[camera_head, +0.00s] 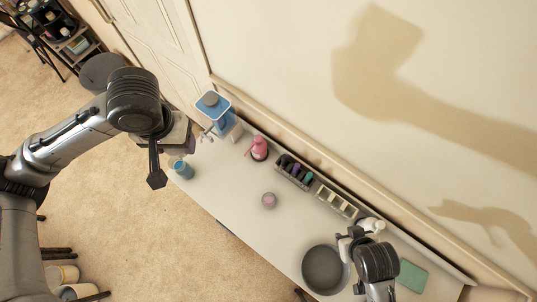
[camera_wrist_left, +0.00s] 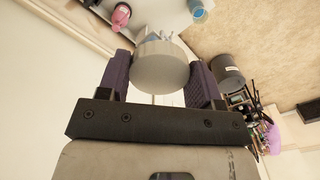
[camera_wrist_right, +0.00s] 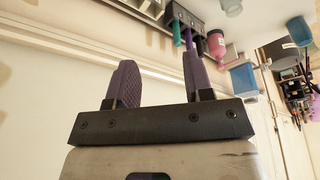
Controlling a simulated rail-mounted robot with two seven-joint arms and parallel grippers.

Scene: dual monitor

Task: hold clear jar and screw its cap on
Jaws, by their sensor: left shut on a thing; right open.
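My left gripper (camera_wrist_left: 160,80) is shut on a pale round piece (camera_wrist_left: 160,66), with a purple finger on each side. Its flat round face is towards the camera. I cannot tell whether it is the cap or one end of the jar. In the head view my left arm hides the fingers; a grey disc (camera_head: 210,98) shows against the blue container, and I cannot tell if it is the held piece. My right gripper (camera_wrist_right: 160,75) is open and empty, over the right part of the desk.
A blue container (camera_head: 222,118), a blue jar (camera_head: 183,170), a pink bottle (camera_head: 259,149) and a small pinkish jar (camera_head: 268,200) stand on the white desk (camera_head: 235,180). An organiser (camera_head: 294,172) lines the wall side. A dark round pan-like thing (camera_head: 325,269) lies near my right arm. The desk's middle is mostly clear.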

